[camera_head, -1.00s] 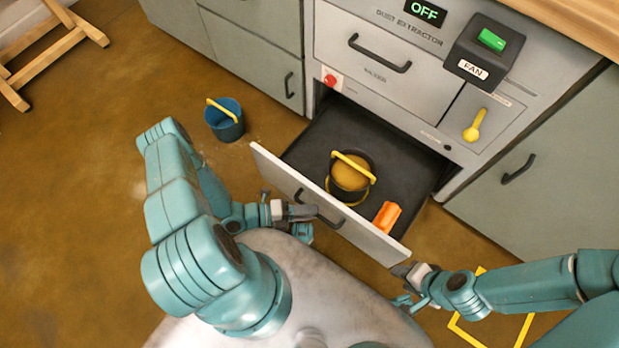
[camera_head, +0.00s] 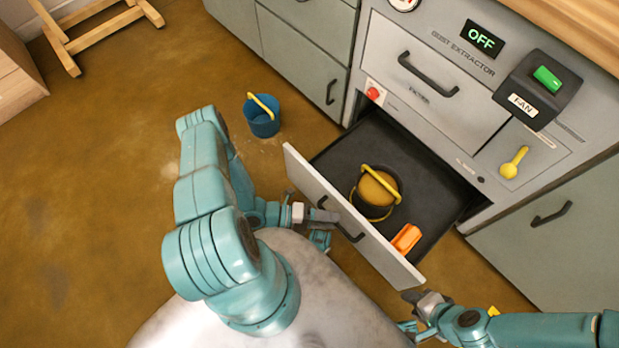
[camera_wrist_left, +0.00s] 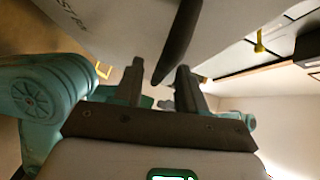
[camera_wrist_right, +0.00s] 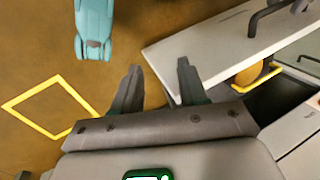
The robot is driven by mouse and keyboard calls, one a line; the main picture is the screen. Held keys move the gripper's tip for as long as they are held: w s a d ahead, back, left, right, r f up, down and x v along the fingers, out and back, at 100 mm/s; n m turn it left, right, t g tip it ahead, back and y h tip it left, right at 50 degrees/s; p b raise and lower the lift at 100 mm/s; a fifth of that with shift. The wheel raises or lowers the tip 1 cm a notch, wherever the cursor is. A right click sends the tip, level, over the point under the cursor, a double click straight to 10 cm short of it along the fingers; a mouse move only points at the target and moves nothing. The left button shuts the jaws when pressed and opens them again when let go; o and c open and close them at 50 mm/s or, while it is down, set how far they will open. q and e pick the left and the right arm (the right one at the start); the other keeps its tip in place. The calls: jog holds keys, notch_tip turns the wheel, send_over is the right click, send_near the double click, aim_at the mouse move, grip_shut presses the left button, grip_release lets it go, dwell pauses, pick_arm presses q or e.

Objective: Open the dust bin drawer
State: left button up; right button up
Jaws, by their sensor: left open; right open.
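The dust bin drawer (camera_head: 433,190) stands pulled out from the grey dust extractor cabinet. Its pale front panel (camera_head: 372,243) carries a dark bar handle (camera_head: 345,228). Inside are a dark bucket (camera_head: 374,199) of yellow-brown dust with a yellow handle, and an orange scoop-like piece (camera_head: 406,238). My left gripper (camera_head: 328,216) is at the handle; in the left wrist view the handle (camera_wrist_left: 178,45) shows between its open fingers (camera_wrist_left: 160,82). My right gripper (camera_head: 408,297) is open and empty beside the front panel's lower right corner; its fingers show in the right wrist view (camera_wrist_right: 158,82).
A blue bucket (camera_head: 262,117) with a yellow handle stands on the floor left of the drawer. The cabinet has a FAN switch box (camera_head: 538,90), a yellow lever (camera_head: 514,162) and a filter drawer (camera_head: 430,85). A yellow floor outline (camera_wrist_right: 48,105) lies near my right gripper.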

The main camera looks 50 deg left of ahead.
pick_arm(q)
jog(key=p+v, duration=0.1)
jog(key=v, duration=1.5)
jog(key=shift+r, duration=0.1)
